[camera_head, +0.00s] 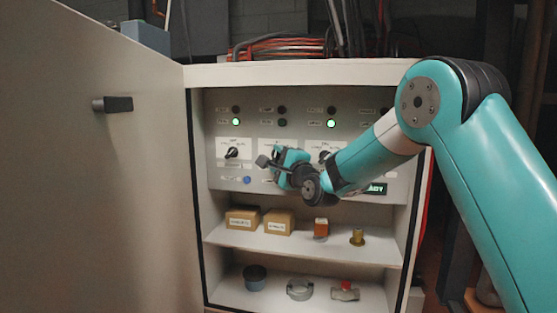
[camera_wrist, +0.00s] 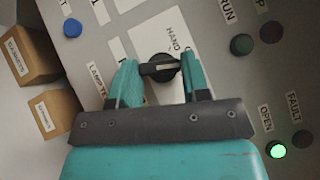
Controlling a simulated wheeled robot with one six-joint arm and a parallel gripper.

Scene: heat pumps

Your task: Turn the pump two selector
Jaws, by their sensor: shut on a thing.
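The pump two selector is a black knob (camera_wrist: 160,68) with a pale pointer mark, on a white plate (camera_wrist: 168,25) lettered HAND. My gripper (camera_wrist: 159,78) has its two teal fingers on either side of the knob, shut on it. In the head view my gripper (camera_head: 279,164) is at the panel in the second column and hides this knob. Another black selector (camera_head: 231,152) is to its left, and a third (camera_head: 324,155) is partly hidden to its right.
The cabinet door (camera_head: 95,190) stands open at the left. Below the panel, a shelf holds two cardboard boxes (camera_head: 278,222) and small fittings; a lower shelf holds a red-handled valve (camera_head: 345,291).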

